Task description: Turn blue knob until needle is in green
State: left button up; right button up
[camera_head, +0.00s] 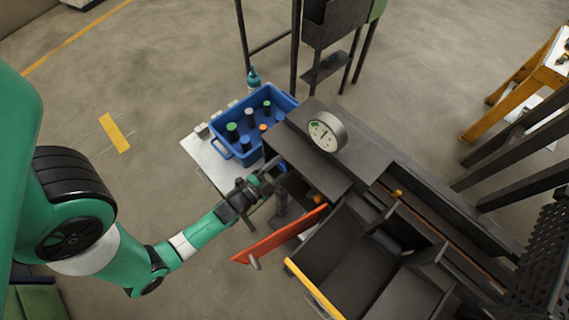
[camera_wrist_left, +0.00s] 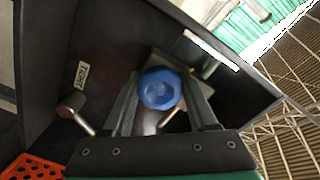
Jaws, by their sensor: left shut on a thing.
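The blue knob (camera_wrist_left: 160,88) is round and faceted, and sits on a dark panel between the two fingers of my left gripper in the left wrist view. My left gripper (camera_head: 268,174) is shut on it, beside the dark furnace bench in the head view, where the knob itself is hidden. The round gauge (camera_head: 325,132) with a white dial stands on top of the bench. A green patch shows on its dial, but the needle is too small to read. My right gripper is not in view.
A blue crate (camera_head: 217,147) with several bottles stands on a light table just behind my gripper. A red-orange door panel (camera_head: 279,235) hangs open in front. In the left wrist view, a metal lever (camera_wrist_left: 74,112) sits left of the fingers.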

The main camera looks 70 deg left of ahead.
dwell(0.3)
pick_arm(q)
jog(key=o, duration=1.4)
jog(key=shift+c, duration=0.2)
jog(key=p+v, duration=0.1)
jog(key=v, duration=1)
jog(key=shift+s+d, duration=0.15)
jog(key=shift+s, duration=0.15)
